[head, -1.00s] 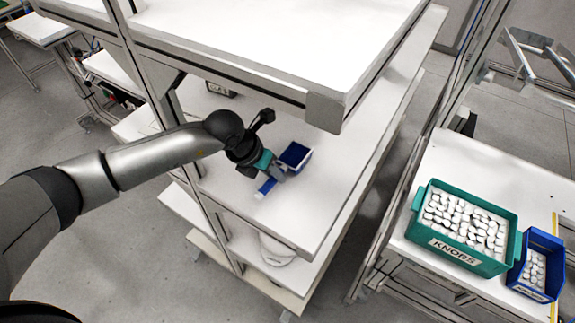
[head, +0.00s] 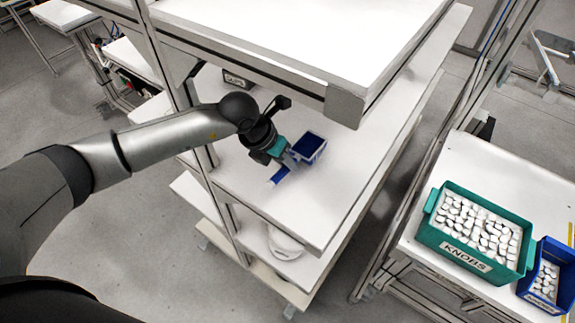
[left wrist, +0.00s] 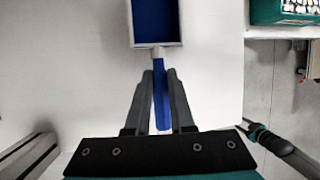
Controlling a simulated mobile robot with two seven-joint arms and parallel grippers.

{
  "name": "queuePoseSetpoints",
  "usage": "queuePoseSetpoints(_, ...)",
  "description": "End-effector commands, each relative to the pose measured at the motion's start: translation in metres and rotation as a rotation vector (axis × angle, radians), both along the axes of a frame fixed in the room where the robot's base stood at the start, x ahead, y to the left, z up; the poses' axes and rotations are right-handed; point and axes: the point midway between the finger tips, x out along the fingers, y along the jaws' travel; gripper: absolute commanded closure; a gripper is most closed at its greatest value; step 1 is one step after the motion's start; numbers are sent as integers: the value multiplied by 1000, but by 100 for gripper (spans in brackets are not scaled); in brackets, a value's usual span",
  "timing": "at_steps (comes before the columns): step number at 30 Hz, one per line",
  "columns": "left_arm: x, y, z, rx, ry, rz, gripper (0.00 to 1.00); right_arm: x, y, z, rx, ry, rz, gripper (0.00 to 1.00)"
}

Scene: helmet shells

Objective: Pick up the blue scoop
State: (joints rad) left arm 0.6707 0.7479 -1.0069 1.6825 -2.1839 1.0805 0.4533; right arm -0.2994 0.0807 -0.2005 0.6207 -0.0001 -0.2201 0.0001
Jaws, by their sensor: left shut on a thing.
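The blue scoop (head: 309,146) is on or just above the white middle shelf in the head view. Its square blue pan with pale rim points away from my left arm. In the left wrist view the scoop's pan (left wrist: 155,22) is at the top and its blue handle (left wrist: 160,100) runs down between the fingers. My left gripper (head: 290,160) is shut on the handle; its two grey fingers (left wrist: 160,80) lie on either side of it. I cannot tell whether the scoop touches the shelf.
An upper shelf (head: 290,35) overhangs behind the gripper, and a rack post (head: 170,60) stands to its left. A white helmet shell (head: 284,243) sits on the shelf below. A teal bin of knobs (head: 475,262) and a blue bin (head: 545,280) stand on the right table.

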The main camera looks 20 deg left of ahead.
Motion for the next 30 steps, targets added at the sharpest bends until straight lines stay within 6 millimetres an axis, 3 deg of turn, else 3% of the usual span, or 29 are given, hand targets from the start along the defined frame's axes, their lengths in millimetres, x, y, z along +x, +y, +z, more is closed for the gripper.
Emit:
queuePoseSetpoints(3,2,0,22,0,-9,-3,100,0,0,-6,0,1,1,50)
queuePoseSetpoints(18,-78,80,16,7,1,1,100,-1,1,-24,1,1,0,50)
queuePoseSetpoints(30,-118,119,17,3,0,0,100,-1,1,-35,1,2,0,50)
